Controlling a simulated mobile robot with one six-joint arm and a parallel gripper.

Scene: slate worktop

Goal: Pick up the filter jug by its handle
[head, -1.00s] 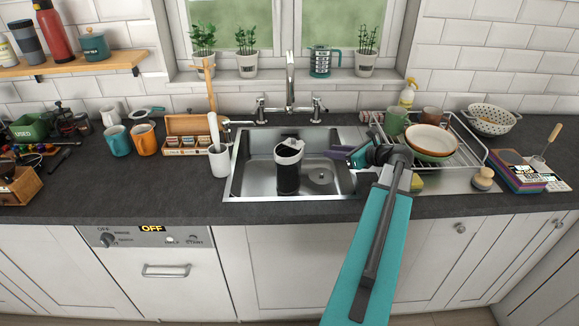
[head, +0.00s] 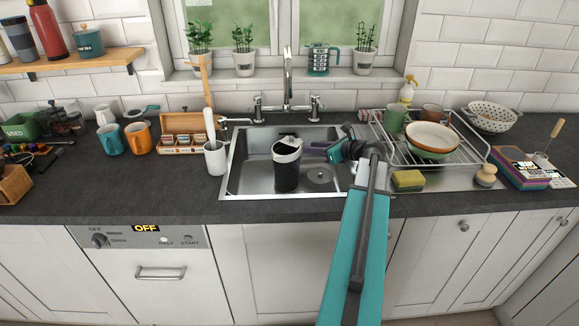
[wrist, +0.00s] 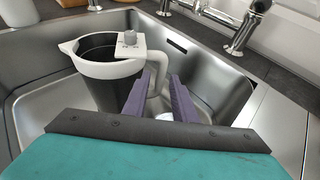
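The filter jug (head: 287,172), dark with a white rim and lid, stands upright in the steel sink (head: 254,186). In the wrist view the jug (wrist: 98,70) is at the left centre, its white handle (wrist: 157,72) facing me. My gripper (head: 314,149) is at the jug's right side, low over the sink. In the wrist view my gripper (wrist: 160,92) has its two purple fingers apart, one on each side of the handle's lower part. The fingers look clear of the handle, though contact is hard to judge.
The tap (head: 289,80) rises behind the sink. A dish rack (head: 467,156) with plates and mugs stands right of it, a sponge (head: 408,180) in front. A white utensil pot (head: 216,158) stands close to the sink's left edge.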

